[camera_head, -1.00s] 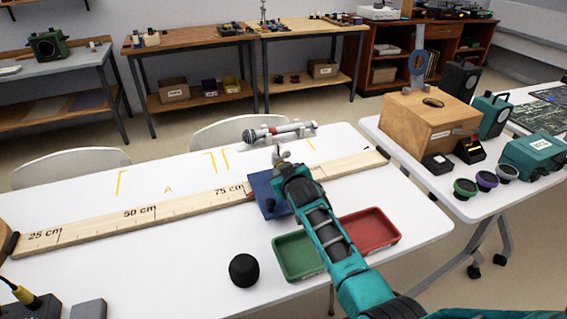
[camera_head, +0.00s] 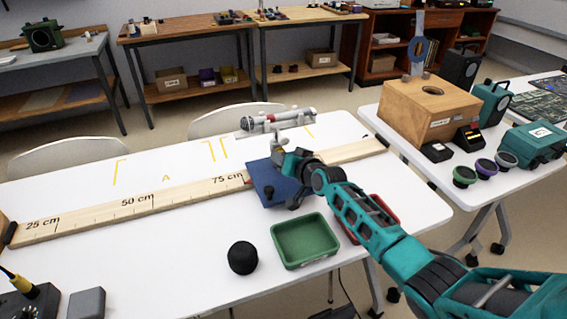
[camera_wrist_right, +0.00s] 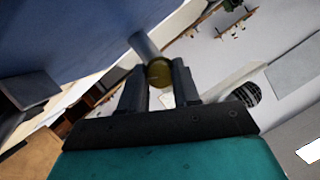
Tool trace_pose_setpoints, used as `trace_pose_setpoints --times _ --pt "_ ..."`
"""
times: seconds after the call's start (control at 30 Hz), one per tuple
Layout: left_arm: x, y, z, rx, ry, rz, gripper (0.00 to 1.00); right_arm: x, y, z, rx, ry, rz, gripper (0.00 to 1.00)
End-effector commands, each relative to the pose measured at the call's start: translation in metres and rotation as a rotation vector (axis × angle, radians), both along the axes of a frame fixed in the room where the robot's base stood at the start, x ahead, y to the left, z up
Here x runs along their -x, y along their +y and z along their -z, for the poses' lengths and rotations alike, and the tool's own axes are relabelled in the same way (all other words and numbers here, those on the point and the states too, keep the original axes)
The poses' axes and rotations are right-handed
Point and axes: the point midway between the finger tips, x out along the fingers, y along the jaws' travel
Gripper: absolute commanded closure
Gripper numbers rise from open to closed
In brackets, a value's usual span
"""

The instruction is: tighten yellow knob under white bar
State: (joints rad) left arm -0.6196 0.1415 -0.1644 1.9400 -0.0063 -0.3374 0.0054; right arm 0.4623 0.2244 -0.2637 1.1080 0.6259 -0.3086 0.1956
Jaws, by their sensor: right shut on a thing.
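My right gripper (camera_head: 278,153) is just below the bar, beside the blue block. In the right wrist view the yellow knob (camera_wrist_right: 159,73) sits on the end of a grey shaft, between the two dark fingers of my right gripper (camera_wrist_right: 161,84), which is shut on it. In the head view the gripper hides the knob. My left gripper is not in view.
A green tray (camera_head: 304,241) and a black foam ball (camera_head: 242,258) lie on the near part of the table. My right arm covers most of a red tray (camera_head: 382,207). A wooden box (camera_head: 428,112) stands on the side table at right.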

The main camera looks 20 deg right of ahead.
Motion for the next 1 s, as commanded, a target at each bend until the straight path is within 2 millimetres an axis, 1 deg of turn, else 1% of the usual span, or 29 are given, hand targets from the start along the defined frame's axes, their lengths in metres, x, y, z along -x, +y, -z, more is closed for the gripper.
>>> trace_pose_setpoints --times 0.03,0.13,0.6,0.63,0.9,1.0 --pt "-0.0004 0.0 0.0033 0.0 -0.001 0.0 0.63 -0.0003 -0.0007 0.0015 -0.012 -0.001 0.0 0.99" --pt "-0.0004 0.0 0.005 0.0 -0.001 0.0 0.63 -0.0003 -0.0003 0.0007 -0.031 0.0 0.0 0.99" --pt "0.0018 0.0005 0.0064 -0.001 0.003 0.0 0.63 -0.0003 0.0 -0.0007 -0.048 0.002 0.0 0.99" --pt "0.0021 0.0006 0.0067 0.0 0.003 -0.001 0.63 -0.0003 0.0 -0.0007 -0.048 0.002 0.0 0.68" --pt "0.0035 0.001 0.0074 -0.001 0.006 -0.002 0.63 -0.0002 0.0001 -0.0005 -0.047 0.002 0.0 0.43" --pt "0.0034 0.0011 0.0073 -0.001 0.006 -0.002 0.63 -0.0001 0.0 -0.0003 -0.047 0.002 0.0 0.43"
